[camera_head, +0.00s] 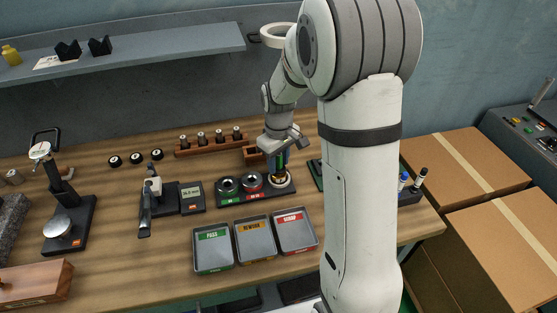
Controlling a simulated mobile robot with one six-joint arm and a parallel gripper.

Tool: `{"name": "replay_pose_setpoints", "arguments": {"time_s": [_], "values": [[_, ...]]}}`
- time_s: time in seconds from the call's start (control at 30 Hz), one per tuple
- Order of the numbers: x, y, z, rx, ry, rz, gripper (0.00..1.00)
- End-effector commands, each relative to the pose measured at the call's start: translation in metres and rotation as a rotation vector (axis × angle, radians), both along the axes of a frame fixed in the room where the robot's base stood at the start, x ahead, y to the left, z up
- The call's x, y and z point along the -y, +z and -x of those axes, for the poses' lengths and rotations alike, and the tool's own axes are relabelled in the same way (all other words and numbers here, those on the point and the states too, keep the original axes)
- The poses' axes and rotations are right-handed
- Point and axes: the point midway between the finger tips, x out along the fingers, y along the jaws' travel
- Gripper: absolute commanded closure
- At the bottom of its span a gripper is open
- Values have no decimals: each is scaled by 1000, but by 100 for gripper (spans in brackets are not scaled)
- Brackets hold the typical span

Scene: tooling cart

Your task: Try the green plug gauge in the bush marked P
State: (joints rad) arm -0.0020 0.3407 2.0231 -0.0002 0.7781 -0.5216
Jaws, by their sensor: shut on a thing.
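My gripper (281,154) is shut on the green plug gauge (281,160) and points down over the right end of a dark block (241,200). The gauge is upright, with a dark green upper part and a paler, brass-coloured part lower down. It is over or in the rightmost ring (290,188) of the block; I cannot tell how deep it sits. A dark ring (228,186) is at the left of the block and a ring with red (252,181) is in the middle. The block's front has a green and a red label. No letter P is legible.
Trays labelled PASS (212,262), REWORK (256,250) and SCRAP (296,243) stand in front of the block. A wooden rack (212,147) of several cylinders is behind. A caliper-like tool (148,205) and gauge stand (68,225) are left. My arm hides the bench's right part.

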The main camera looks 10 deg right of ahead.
Motion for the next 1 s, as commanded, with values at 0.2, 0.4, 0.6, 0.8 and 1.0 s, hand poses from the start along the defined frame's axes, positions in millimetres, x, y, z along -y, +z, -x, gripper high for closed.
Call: {"name": "replay_pose_setpoints", "arguments": {"time_s": [0.2, 0.4, 0.6, 0.8, 1.0], "values": [[0, -2, 0, 0, 0, 0, 91], [0, -4, 0, 0, 0, 0, 91], [0, -5, 0, 0, 0, 0, 91], [0, -7, 0, 0, 0, 0, 91], [0, -8, 0, 0, 0, 0, 91]]}}
